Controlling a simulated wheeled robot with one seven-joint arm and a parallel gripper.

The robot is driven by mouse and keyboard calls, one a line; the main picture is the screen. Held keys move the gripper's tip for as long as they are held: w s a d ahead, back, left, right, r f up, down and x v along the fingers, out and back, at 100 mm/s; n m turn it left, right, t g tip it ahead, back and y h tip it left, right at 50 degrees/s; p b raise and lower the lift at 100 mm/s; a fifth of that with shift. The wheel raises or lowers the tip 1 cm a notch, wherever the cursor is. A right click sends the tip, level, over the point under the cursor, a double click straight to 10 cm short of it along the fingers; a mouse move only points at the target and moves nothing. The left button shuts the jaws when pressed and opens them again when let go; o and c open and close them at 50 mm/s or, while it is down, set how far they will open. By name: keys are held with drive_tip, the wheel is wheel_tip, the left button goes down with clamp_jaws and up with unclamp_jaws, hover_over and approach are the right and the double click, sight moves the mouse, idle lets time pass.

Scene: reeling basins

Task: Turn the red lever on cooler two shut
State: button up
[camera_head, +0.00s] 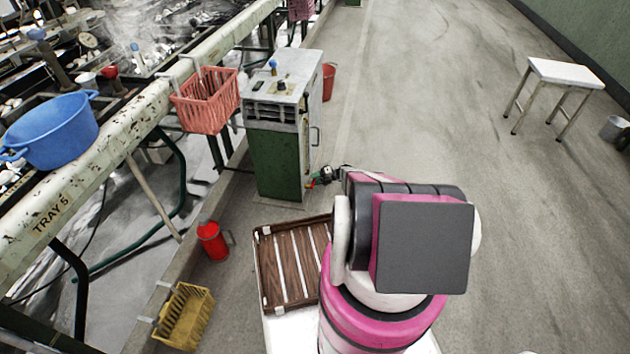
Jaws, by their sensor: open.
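A green and grey cabinet (284,125) with a worn top stands on the floor left of centre, and looks like the cooler. I can read no number on it. A small red part (311,184), likely the lever, shows low at the cabinet's right side. My gripper (322,177) is close beside this red part, at the end of my arm reaching away from me. The gripper is open. It is small in the picture, and I cannot tell whether it touches the red part or how the lever is turned.
A brown slatted crate (263,272) lies before the cabinet. A red can (213,240) and a yellow basket (184,316) are left of it. A red basket (206,99) hangs on the tray rail. A white-topped stool (564,73) stands right; the floor between is clear.

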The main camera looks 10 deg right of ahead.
drive_tip(key=d, duration=0.3)
drive_tip(key=d+r, duration=0.1)
drive_tip(key=d, duration=0.6)
drive_tip(key=shift+s+d+r, duration=0.15)
drive_tip(key=shift+s+d, duration=0.05)
drive_tip(key=shift+d, duration=0.05)
